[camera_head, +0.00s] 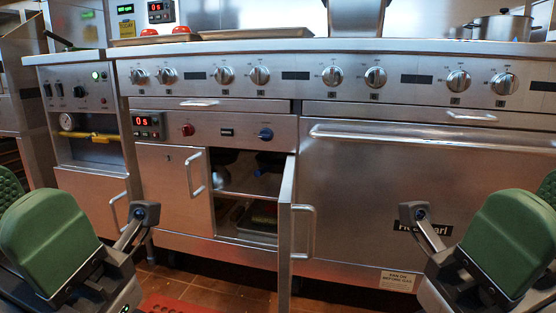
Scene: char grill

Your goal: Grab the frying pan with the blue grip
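The lower cabinet (175,190) under the range has its right door (287,210) swung open toward me. In the dark opening, a dark bluish shape (268,163) shows on the upper level; I cannot tell whether it is the frying pan with the blue grip. My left gripper (45,228), with green pads, is at the lower left, well short of the cabinet. My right gripper (510,240), also with green pads, is at the lower right, before the oven. No held object shows at either.
The open door stands out between the opening and the right oven door (400,200). A steel pot (502,26) is on the cooktop at right. A flat tray (155,40) lies on top at left. A red mat (170,304) is on the tiled floor.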

